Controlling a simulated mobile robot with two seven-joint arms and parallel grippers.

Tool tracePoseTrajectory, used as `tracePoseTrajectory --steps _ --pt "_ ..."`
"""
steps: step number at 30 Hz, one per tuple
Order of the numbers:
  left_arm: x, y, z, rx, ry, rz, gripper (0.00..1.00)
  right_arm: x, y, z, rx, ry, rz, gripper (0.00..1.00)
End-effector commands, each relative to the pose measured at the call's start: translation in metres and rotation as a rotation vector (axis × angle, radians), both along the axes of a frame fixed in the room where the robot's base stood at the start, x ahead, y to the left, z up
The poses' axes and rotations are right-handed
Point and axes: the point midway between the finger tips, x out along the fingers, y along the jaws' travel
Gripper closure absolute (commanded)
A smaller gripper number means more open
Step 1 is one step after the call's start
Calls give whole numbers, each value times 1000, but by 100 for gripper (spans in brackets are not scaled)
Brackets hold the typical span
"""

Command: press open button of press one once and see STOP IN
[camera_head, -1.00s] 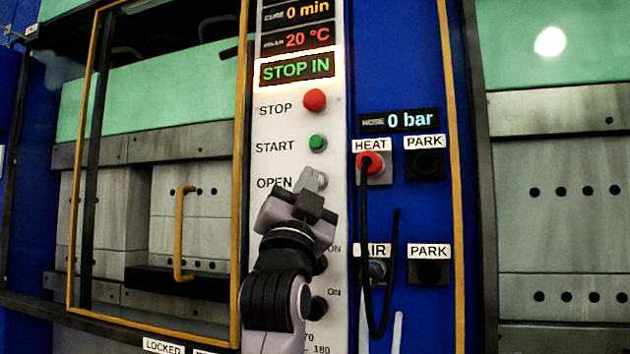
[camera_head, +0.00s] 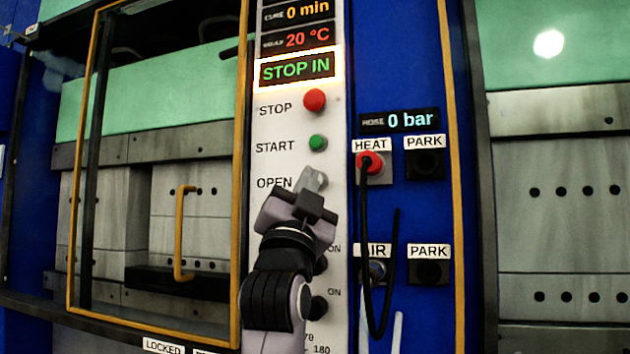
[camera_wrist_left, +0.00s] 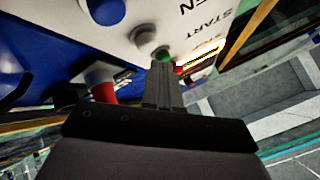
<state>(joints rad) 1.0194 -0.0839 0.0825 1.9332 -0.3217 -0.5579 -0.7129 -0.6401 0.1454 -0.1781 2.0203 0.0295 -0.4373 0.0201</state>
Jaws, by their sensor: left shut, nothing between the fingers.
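The control panel (camera_head: 280,123) of the press carries a lit display (camera_head: 297,69) that reads STOP IN in green inside a bright white frame. Below it are the red STOP button (camera_head: 314,100), the green START button (camera_head: 317,143) and the OPEN label (camera_head: 274,183). My left gripper (camera_head: 312,180) is shut and empty, its tips right at the OPEN button and mostly hiding it. In the left wrist view the shut fingers (camera_wrist_left: 162,72) point at the panel near a grey button (camera_wrist_left: 143,35) and the green button (camera_wrist_left: 163,54). I cannot tell whether they touch. My right gripper is out of view.
Right of the panel, a black hose hangs from the red HEAT plug (camera_head: 370,163), close to my left gripper. PARK sockets (camera_head: 425,164) sit beside it. A yellow-framed door with a handle (camera_head: 181,235) stands left, in front of the press plates.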

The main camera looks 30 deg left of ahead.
Motion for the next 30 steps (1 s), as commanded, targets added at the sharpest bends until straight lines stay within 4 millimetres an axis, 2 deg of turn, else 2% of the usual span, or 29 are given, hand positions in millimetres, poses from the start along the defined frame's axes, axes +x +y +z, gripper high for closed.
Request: tracePoseTrajectory --steps 30 --pt "10 2 0 0 0 0 100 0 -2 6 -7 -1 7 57"
